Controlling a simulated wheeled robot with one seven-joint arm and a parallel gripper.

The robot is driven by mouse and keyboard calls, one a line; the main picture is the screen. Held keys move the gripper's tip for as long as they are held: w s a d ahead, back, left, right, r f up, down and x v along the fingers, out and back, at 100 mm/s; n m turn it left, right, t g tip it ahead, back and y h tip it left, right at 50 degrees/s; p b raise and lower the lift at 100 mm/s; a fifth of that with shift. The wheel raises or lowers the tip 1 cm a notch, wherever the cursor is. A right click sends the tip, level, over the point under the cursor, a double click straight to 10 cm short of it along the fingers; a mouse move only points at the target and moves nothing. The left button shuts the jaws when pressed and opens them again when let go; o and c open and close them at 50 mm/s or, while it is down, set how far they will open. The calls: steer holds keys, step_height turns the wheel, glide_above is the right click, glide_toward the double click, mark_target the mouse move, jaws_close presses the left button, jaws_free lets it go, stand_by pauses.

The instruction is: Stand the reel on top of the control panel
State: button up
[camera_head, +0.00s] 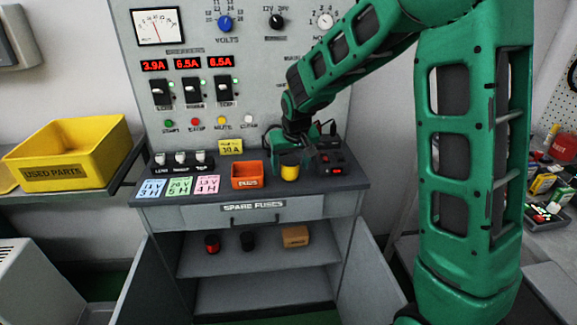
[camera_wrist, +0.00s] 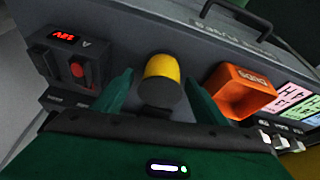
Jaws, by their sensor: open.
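A short yellow cylinder with a dark end, seemingly the reel (camera_head: 289,172), stands on the grey counter of the control panel (camera_head: 258,90). It also shows in the wrist view (camera_wrist: 161,67), in the middle. My gripper (camera_head: 287,152) is above and behind the reel in the head view. In the wrist view my gripper (camera_wrist: 160,88) is open, with one green finger on each side of the reel. I cannot tell whether the fingers touch it. The top edge of the upright panel is out of view.
An orange bin (camera_head: 246,182) stands left of the reel, and a black device with a red display (camera_head: 329,162) stands to its right. Coloured cards (camera_head: 180,186) lie farther left. A red item (camera_head: 212,243), a black item (camera_head: 248,240) and a box (camera_head: 296,236) sit on the shelf below.

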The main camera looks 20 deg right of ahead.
steer(key=v, duration=1.2)
